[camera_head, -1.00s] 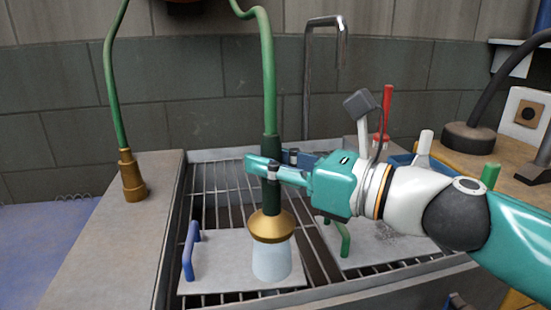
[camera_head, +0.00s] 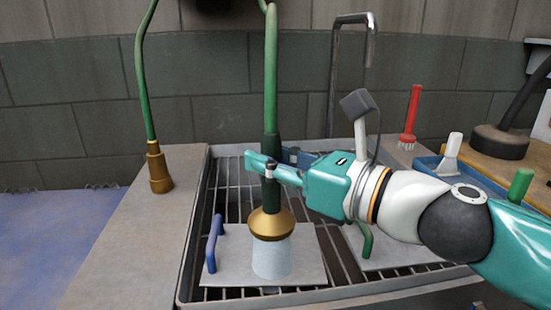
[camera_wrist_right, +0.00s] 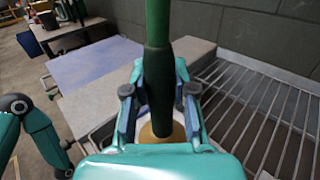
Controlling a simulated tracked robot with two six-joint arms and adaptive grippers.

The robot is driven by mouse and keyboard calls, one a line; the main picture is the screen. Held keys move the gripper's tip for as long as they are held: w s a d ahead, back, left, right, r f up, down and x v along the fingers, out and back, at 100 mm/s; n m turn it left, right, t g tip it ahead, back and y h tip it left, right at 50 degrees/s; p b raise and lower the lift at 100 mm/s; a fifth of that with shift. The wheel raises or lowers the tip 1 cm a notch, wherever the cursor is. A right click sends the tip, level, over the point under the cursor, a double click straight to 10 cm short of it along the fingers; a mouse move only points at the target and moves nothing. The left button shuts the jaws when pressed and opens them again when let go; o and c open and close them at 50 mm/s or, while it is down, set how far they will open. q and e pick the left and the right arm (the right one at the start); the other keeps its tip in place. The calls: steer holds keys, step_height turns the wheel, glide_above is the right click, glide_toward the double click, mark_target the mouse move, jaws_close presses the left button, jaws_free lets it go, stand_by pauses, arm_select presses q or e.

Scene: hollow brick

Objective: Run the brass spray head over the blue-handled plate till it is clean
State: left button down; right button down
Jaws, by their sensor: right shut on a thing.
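My right gripper (camera_head: 271,170) is shut on the dark grip of the brass spray head (camera_head: 271,223), which hangs upright from a green hose. In the right wrist view the fingers (camera_wrist_right: 157,95) close around the grip from both sides. A pale spray cone (camera_head: 271,259) comes out below the head and meets the blue-handled plate (camera_head: 308,262). The plate lies flat on the sink grating, its blue handle (camera_head: 214,243) left of the spray. Its visible surface looks plain grey; the part behind the cone is veiled. My left gripper is not visible.
A green-handled plate (camera_head: 405,252) lies to the right, partly behind my right arm. Another brass-ended green hose (camera_head: 158,168) hangs at the left. A metal faucet (camera_head: 336,80) stands behind. A red brush (camera_head: 411,115) and blue tray (camera_head: 429,162) are at the right.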

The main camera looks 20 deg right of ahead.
steer(key=shift+w+a, duration=0.3)
steer(key=shift+a, duration=0.5)
stand_by(0.4)
steer(key=shift+w+d+b, duration=0.2)
steer(key=shift+w+b, duration=0.05)
steer(key=shift+w, duration=0.4)
steer(key=shift+w+d+b, duration=0.15)
steer(key=shift+w+b, duration=0.1)
steer(key=shift+w, duration=0.4)
steer(key=w+d, duration=0.3)
steer(key=w, duration=1)
steer(key=shift+w+d+p, duration=0.15)
steer(key=shift+d+p, duration=0.2)
steer(key=shift+d, duration=0.05)
steer(key=shift+a, duration=0.1)
